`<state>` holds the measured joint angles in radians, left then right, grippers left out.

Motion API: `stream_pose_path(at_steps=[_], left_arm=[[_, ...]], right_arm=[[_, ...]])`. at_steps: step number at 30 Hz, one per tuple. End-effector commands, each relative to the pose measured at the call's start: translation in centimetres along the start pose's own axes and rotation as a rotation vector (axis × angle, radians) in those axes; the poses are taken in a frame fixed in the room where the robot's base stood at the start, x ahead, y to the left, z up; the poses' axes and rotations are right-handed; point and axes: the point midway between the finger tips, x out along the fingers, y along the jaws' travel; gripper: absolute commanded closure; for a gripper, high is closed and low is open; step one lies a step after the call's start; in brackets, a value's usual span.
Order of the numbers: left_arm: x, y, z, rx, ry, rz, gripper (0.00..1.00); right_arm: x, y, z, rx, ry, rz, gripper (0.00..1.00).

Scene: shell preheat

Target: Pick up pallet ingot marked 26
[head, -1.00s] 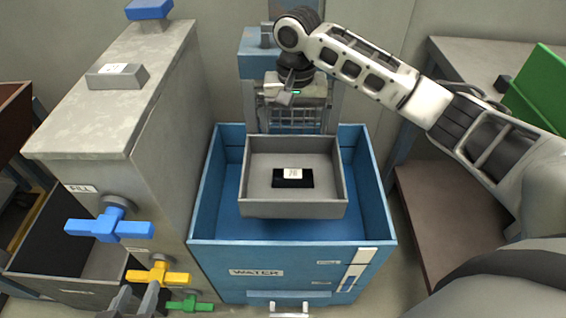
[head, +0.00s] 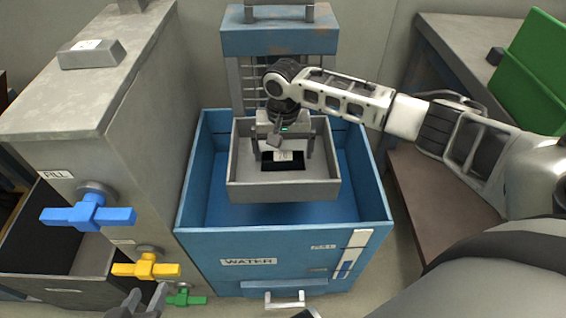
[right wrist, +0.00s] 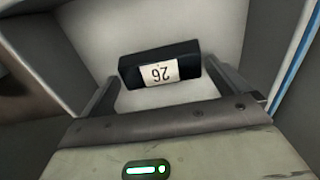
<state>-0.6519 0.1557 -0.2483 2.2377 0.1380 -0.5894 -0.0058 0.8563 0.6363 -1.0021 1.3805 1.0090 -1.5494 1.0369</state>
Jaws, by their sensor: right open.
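The dark ingot (head: 270,166) with a white label lies in a grey tray (head: 285,191) inside the blue water tank. In the right wrist view the ingot (right wrist: 192,54) shows its label, upside down, reading 26. My right gripper (head: 283,153) points down over the tray, with one finger to each side of the ingot. In the right wrist view the right gripper (right wrist: 161,75) is open and empty, its fingers apart from the ingot. My left gripper (head: 141,299) is at the bottom edge with its fingers apart, partly cut off by the frame.
The tray walls stand close around the ingot, inside the blue tank (head: 195,245). A grey cabinet at left carries blue (head: 88,213), yellow (head: 146,266) and green valves. Another grey ingot (head: 92,53) lies on its top. A blue frame (head: 280,40) stands behind the tank.

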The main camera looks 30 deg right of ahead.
Motion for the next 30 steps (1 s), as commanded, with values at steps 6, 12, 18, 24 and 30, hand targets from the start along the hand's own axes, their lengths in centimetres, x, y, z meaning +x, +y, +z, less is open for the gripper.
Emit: stream_pose_path(at_steps=[6,12,18,24,30], left_arm=[[0.5,0.0,0.3,-0.001,-0.011,0.005,0.64],[0.5,0.1,0.2,0.000,-0.007,0.006,0.64],[0.5,0.1,0.1,0.000,-0.003,0.006,0.64],[0.3,0.1,-0.2,0.001,-0.001,0.005,0.64],[-0.5,0.1,-1.4,0.008,0.022,-0.003,0.64]], right_arm=[[0.8,0.0,0.0,-0.001,0.001,-0.001,0.00],[0.8,0.0,0.0,-0.001,0.001,-0.001,0.25],[0.7,-0.1,0.0,-0.001,0.002,-0.002,0.46],[0.3,-0.1,0.0,-0.001,0.002,-0.002,0.46],[-1.9,-0.1,-0.1,0.000,0.003,-0.004,0.46]])
